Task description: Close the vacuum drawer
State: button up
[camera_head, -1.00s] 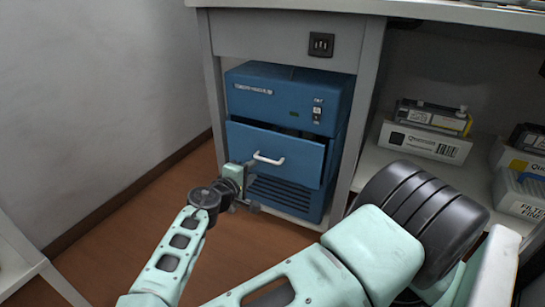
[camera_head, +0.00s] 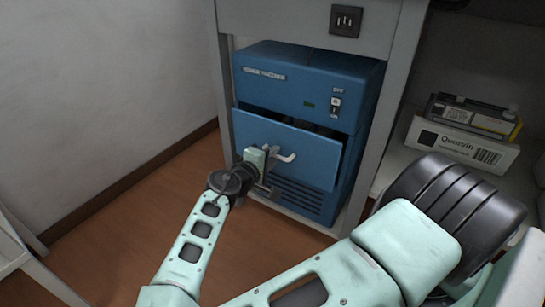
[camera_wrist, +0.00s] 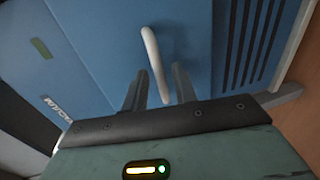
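The blue vacuum unit (camera_head: 300,90) stands under the desk, and its drawer (camera_head: 290,148) is pulled out with a dark gap above its front. A white bar handle (camera_head: 284,155) is on the drawer front. My gripper (camera_head: 268,172) is at the handle, near the drawer front. In the wrist view my gripper (camera_wrist: 158,88) has its two fingers apart, with the end of the white handle (camera_wrist: 153,55) between them. I see gaps beside the handle, so the fingers are not shut on it.
The desk leg (camera_head: 385,120) stands close to the right of the unit. A shelf to the right holds boxed cartridges (camera_head: 462,147). A grey wall (camera_head: 110,80) is at the left. The brown floor (camera_head: 130,215) in front of the unit is clear.

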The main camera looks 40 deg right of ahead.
grip_shut()
jog(key=p+x, duration=0.1)
jog(key=x, duration=0.1)
jog(key=r+p+x, duration=0.1)
jog(key=x, duration=0.1)
jog(key=shift+d+f, duration=0.1)
jog(key=shift+o, duration=1.2)
grip_release()
jog(key=shift+d, duration=0.15)
jog(key=p+v, duration=0.5)
jog(key=v, duration=1.2)
jog(key=shift+a, duration=0.25)
